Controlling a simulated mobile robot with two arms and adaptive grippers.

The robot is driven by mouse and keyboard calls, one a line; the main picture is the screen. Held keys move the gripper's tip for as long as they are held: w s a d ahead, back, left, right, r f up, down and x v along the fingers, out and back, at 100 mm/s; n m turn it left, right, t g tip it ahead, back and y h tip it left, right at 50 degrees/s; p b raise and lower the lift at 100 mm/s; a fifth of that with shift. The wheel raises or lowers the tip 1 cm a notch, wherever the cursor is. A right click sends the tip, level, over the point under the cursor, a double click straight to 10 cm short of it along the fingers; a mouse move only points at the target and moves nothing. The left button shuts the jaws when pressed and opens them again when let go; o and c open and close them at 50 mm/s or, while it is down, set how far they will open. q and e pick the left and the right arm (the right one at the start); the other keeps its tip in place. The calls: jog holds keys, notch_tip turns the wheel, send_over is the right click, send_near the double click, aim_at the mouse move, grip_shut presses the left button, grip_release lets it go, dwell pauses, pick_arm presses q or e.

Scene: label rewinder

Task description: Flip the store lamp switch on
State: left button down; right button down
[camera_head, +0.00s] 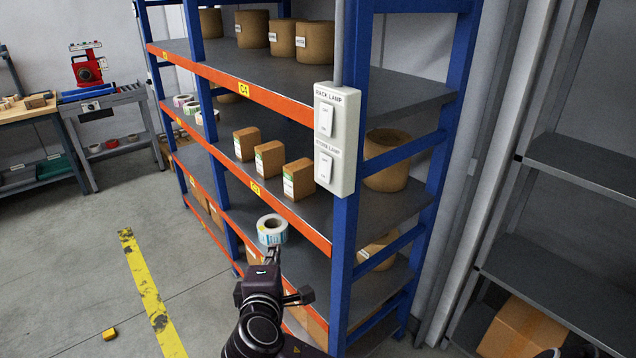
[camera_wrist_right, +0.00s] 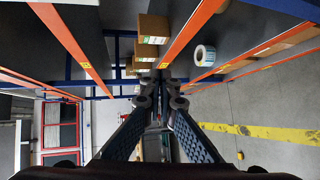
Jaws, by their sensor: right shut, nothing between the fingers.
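A white switch box (camera_head: 346,135) is mounted on the blue front post of the rack. Its upper rocker (camera_head: 326,120) sits under the label "RACK LAMP". Its lower rocker (camera_head: 325,167) sits under a smaller, blurred label that looks like "STORE LAMP". I cannot tell which way either rocker is set. My right gripper (camera_head: 274,252) is shut and empty, below and left of the box and apart from it. In the right wrist view its fingertips (camera_wrist_right: 162,82) meet in front of the shelves, and I do not make out the box there. My left gripper is not in view.
A label roll (camera_head: 272,229) stands on a shelf close behind my right gripper; it also shows in the right wrist view (camera_wrist_right: 204,54). Small cartons (camera_head: 268,160) line the shelf above. Grey shelving (camera_head: 570,165) stands at right. The floor (camera_head: 80,250) at left is mostly clear.

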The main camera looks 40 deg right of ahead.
jog(key=s+d+r+m+h, duration=0.1)
jog(key=s+r, duration=0.2)
jog(key=r, duration=0.3)
jog(key=s+d+r+m+h, duration=0.1)
jog(key=s+r, duration=0.2)
jog(key=r, duration=0.4)
jog(key=shift+s+r+m+t+h, duration=0.2)
jog(key=shift+s+m+t+h, duration=0.1)
jog(key=shift+t, duration=0.1)
jog(key=shift+w+d, duration=0.15)
jog(key=p, duration=0.3)
send_near(321, 176)
jog(key=w, duration=0.4)
jog(key=d, duration=0.1)
jog(key=d+p, duration=0.2)
jog(key=shift+w+d+f, duration=0.2)
jog(key=shift+w+d, duration=0.1)
jog(key=shift+d, duration=0.05)
jog(key=shift+w, duration=0.1)
jog(key=shift+f, duration=0.1)
